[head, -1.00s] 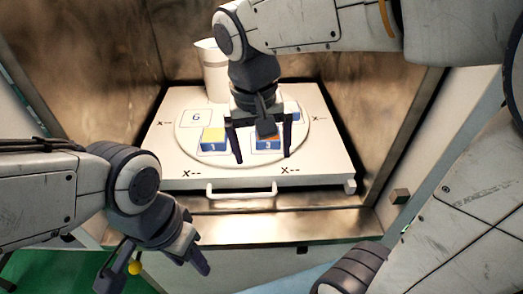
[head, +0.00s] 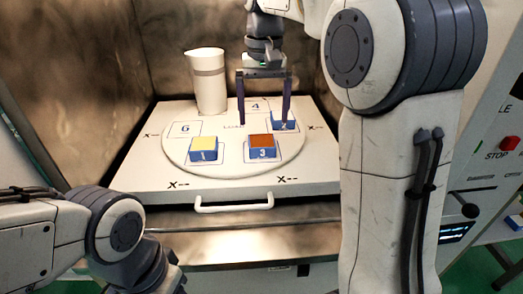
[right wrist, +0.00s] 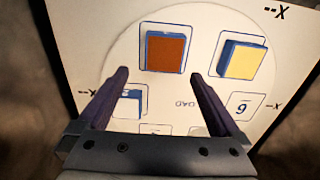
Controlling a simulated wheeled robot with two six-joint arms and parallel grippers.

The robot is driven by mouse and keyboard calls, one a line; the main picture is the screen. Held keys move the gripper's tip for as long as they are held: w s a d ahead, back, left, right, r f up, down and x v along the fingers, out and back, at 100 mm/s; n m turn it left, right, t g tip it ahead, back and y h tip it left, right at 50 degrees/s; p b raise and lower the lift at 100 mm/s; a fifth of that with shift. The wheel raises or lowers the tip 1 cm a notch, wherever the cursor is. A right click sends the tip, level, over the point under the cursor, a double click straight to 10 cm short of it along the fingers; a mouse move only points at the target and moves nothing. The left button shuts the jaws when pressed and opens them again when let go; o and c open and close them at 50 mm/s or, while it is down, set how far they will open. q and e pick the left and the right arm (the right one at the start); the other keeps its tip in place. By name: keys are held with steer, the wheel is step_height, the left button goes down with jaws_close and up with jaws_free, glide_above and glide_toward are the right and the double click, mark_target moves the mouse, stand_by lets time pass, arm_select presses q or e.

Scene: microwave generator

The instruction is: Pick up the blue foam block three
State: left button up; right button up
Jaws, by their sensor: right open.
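Blue foam block three (head: 262,147), with a brown-orange top and a "3" on its front, sits on the front right of the round white plate (head: 225,165). It also shows in the right wrist view (right wrist: 165,52), beyond the fingertips. My right gripper (head: 264,120) is open and empty, pointing down above the plate, behind block three in the head view. Its fingers also show in the right wrist view (right wrist: 159,76). Only part of my left gripper (head: 160,272) shows at the bottom edge; its fingertips are out of frame.
A yellow-topped block one (head: 203,150) stands left of block three. Block two (head: 285,122) is behind right, partly covered by my right finger. A white cylinder (head: 207,82) stands at the back left. The chamber walls enclose the sides; a white handle (head: 234,203) is in front.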

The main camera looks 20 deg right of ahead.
mark_target(261, 140)
steer(key=f+b, duration=0.1)
steer(key=f, duration=0.3)
steer(key=s+f+b, duration=0.1)
steer(key=shift+a+f+b, duration=0.3)
steer(key=shift+a+f, duration=0.1)
steer(key=c, duration=1.2)
